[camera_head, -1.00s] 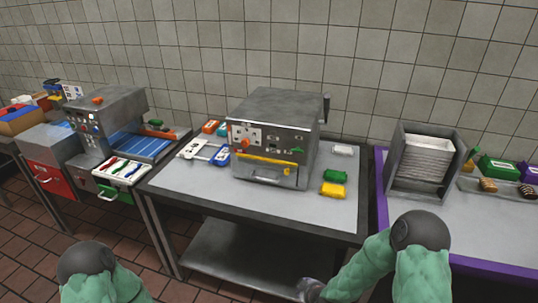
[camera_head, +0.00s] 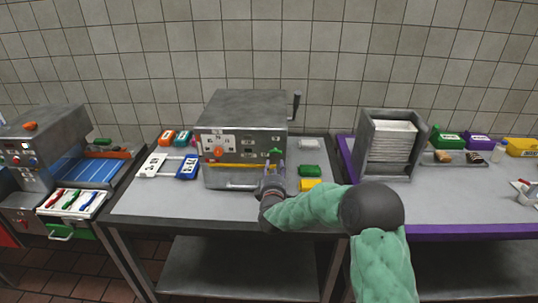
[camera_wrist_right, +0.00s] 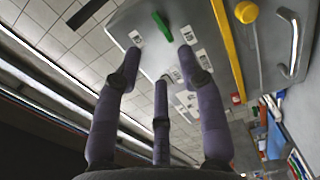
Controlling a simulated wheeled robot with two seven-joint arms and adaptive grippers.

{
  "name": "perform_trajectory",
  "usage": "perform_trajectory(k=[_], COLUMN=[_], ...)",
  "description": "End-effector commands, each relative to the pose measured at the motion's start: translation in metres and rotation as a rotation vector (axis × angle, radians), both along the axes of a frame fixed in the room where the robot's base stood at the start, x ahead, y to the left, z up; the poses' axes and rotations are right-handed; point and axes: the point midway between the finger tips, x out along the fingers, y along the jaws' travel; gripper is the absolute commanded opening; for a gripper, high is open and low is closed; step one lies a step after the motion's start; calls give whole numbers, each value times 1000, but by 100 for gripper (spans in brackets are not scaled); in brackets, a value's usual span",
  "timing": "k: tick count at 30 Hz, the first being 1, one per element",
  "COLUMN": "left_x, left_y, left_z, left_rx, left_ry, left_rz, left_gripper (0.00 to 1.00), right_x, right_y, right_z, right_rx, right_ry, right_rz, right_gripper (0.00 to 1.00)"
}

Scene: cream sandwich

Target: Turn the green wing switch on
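The green wing switch (camera_head: 276,152) sits on the upper right of the front panel of the grey metal machine (camera_head: 243,140). In the right wrist view, the green switch (camera_wrist_right: 162,26) shows beyond the fingertips, between small white labels. My right gripper (camera_head: 275,166) is in front of the panel, just below the switch in the head view. In the right wrist view, its fingers (camera_wrist_right: 160,62) are spread apart with nothing between them. They appear short of the switch; the exact gap is hard to tell. My left gripper is not in view.
A yellow bar (camera_head: 240,166) and an orange knob (camera_head: 218,152) are on the machine's front. Green (camera_head: 309,171) and yellow (camera_head: 311,185) blocks lie right of it. A blue-and-white holder (camera_head: 187,167) lies left. The table's front left (camera_head: 160,202) is clear.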

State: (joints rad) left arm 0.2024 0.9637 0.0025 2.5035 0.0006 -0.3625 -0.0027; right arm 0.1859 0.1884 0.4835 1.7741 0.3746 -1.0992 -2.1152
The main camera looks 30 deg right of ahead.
Motion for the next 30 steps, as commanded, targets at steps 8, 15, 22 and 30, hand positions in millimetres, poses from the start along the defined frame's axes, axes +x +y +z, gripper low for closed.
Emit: perform_trajectory(k=[8,15,22,30], left_x=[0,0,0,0], left_y=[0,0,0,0], left_z=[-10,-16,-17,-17], left_rx=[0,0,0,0], left_ry=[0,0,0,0], left_rz=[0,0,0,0], left_gripper=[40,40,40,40], right_x=[42,70,80,80], right_y=[-26,-43,-48,-48], right_z=[-3,-2,-1,-1], right_rx=[3,3,4,4], right_ry=[-1,1,1,1], right_rz=[0,2,3,3], right_gripper=[40,40,40,31])
